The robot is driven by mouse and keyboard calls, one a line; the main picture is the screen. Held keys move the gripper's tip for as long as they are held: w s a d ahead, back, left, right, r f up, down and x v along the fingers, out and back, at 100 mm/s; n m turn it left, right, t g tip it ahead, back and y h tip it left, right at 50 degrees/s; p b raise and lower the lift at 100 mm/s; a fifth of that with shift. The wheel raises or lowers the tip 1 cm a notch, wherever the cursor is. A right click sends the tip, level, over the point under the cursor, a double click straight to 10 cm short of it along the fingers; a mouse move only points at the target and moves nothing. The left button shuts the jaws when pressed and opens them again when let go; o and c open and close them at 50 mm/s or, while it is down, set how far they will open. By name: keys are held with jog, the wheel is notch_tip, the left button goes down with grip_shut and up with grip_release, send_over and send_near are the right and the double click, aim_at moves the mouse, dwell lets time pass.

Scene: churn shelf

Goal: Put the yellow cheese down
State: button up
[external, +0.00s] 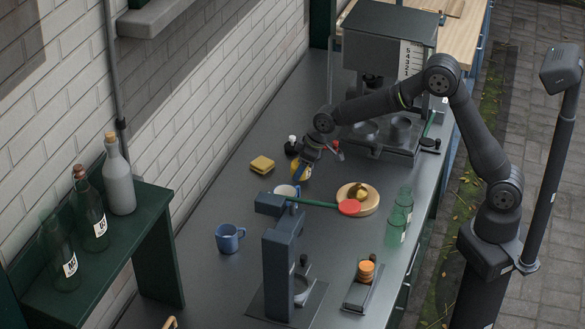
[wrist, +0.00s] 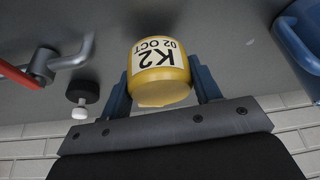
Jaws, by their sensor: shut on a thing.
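The yellow cheese (wrist: 160,75) is a rounded piece with a white label reading "K2 02 OCT". In the wrist view it sits between the two blue fingers of my gripper (wrist: 163,88), which is shut on it. In the external view my gripper (external: 305,163) points down over the dark counter, with the cheese (external: 299,172) partly hidden at its tip. I cannot tell whether the cheese touches the counter.
A black-and-white knob (external: 291,145) and a red lever (external: 335,147) are near. A round wooden board (external: 366,204) is at right. Counter between the yellow block and blue mug (external: 229,238) is clear.

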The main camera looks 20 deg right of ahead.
jog(key=shift+f, duration=1)
jog(key=shift+f, duration=0.15)
jog(key=o, duration=1.1)
jog(key=v, duration=1.2)
jog(key=shift+r, duration=0.2)
